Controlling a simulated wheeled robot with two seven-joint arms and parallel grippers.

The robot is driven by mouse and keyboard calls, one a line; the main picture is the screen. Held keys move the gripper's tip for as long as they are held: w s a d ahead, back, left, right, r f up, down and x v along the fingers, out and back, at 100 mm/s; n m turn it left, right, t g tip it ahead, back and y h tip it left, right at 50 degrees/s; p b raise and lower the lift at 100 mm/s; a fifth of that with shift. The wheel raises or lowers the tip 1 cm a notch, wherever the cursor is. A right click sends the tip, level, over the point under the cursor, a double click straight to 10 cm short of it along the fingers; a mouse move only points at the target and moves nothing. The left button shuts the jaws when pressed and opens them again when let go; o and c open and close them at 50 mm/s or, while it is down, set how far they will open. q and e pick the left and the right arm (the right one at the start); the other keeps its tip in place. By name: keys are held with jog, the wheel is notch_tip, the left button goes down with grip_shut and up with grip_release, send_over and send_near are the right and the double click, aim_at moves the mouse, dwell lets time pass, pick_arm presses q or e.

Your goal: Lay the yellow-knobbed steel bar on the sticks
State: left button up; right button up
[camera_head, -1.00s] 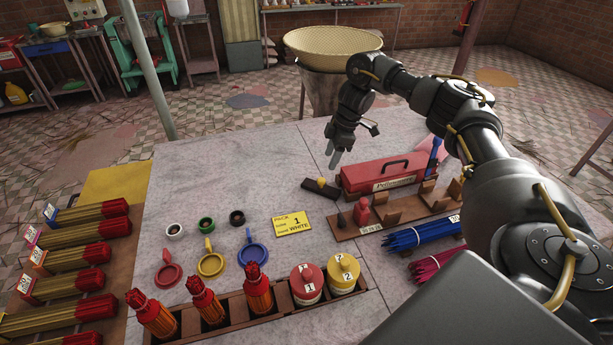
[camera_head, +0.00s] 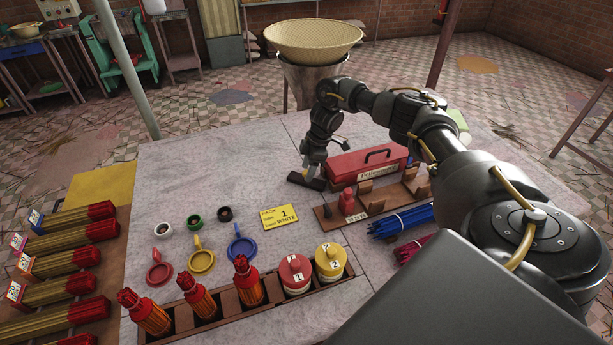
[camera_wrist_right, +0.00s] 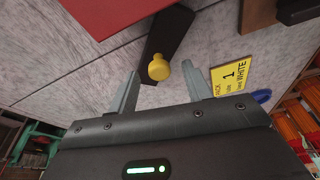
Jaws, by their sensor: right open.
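The yellow-knobbed steel bar (camera_head: 295,180) lies dark and flat on the table, left of the red toolbox. In the right wrist view the bar (camera_wrist_right: 172,32) runs away from me and its round yellow knob (camera_wrist_right: 159,68) stands at its near part. My right gripper (camera_head: 311,174) is low over the bar in the head view and mostly covers the knob there. In the wrist view its open fingers (camera_wrist_right: 161,78) stand either side of the knob, with gaps visible. Bundles of yellowish sticks with red ends (camera_head: 65,240) lie at the left. My left gripper is out of view.
A wooden rack (camera_head: 376,206), a blue bundle (camera_head: 402,221) and a yellow card (camera_head: 279,217) are nearby. The table's back left is clear.

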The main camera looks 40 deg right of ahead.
jog(key=shift+x, duration=1.2)
jog(key=shift+r, duration=0.1)
grip_shut()
